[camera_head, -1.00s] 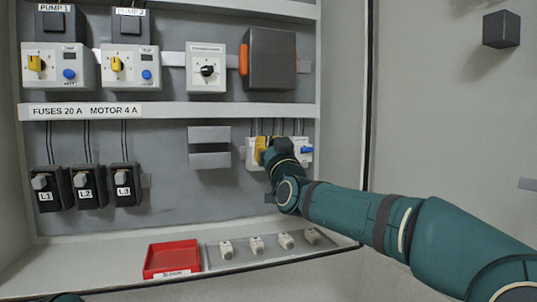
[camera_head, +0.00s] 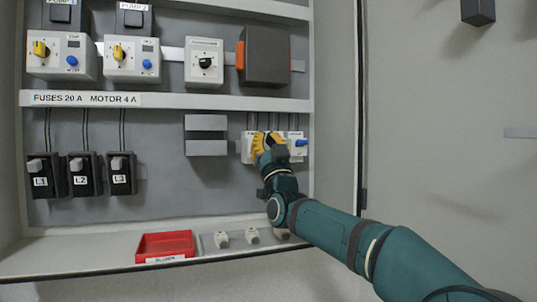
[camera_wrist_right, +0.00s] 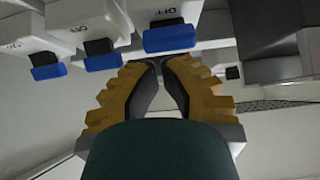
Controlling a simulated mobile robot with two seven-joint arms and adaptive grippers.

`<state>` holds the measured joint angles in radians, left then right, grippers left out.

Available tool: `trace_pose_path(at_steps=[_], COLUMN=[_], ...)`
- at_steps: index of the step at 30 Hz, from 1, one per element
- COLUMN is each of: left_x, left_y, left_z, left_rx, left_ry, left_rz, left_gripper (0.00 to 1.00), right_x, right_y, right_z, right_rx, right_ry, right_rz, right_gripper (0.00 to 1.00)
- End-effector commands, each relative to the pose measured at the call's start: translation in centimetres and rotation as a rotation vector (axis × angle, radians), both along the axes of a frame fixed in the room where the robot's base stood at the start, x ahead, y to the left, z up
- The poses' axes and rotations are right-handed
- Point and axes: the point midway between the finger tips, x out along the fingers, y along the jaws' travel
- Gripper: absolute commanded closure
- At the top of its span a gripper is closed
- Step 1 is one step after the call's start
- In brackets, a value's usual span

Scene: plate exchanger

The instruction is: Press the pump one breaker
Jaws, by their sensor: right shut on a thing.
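A row of white breakers with blue toggles sits at the lower right of the cabinet. The right-hand breaker (camera_head: 297,137) shows its blue toggle in the head view; the left one (camera_head: 247,145) is partly behind my gripper. My right gripper (camera_head: 262,143), with yellow fingers, reaches up to the row's left part. In the wrist view its fingertips (camera_wrist_right: 165,62) are drawn close together right at the edge of the right-hand blue toggle (camera_wrist_right: 169,40) there. Two other blue toggles (camera_wrist_right: 103,62) are to the left. The exact contact is hard to see. My left gripper is out of view.
Above are the pump one unit (camera_head: 62,57) and pump two unit (camera_head: 132,60) with yellow knobs, and a grey box (camera_head: 265,56). Black fuse holders (camera_head: 82,175) hang at left.

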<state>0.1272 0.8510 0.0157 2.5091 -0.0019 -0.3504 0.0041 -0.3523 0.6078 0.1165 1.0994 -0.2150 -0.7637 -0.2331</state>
Motion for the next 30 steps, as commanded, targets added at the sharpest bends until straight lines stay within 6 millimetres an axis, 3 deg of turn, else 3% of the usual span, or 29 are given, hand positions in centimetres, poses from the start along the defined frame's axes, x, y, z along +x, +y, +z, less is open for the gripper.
trace_pose_path(at_steps=[6,9,18,24,30], left_x=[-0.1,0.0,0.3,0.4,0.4], left_y=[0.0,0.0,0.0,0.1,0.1], left_z=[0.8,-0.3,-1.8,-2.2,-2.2], left_rx=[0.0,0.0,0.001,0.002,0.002], left_ry=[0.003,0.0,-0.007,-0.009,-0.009], left_rz=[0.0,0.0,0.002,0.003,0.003], left_gripper=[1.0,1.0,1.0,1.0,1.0], right_x=[-1.6,-2.2,-4.4,-5.3,-5.6], right_y=[-1.2,-1.4,-2.1,-2.4,-2.5], right_z=[3.8,1.3,-3.3,-5.2,-5.7], right_rx=[0.003,0.0,0.001,0.002,0.002], right_ry=[-0.01,-0.002,-0.004,-0.006,-0.006], right_rz=[0.0,0.001,0.001,0.0,0.0], right_gripper=[1.0,1.0,1.0,1.0,1.0])
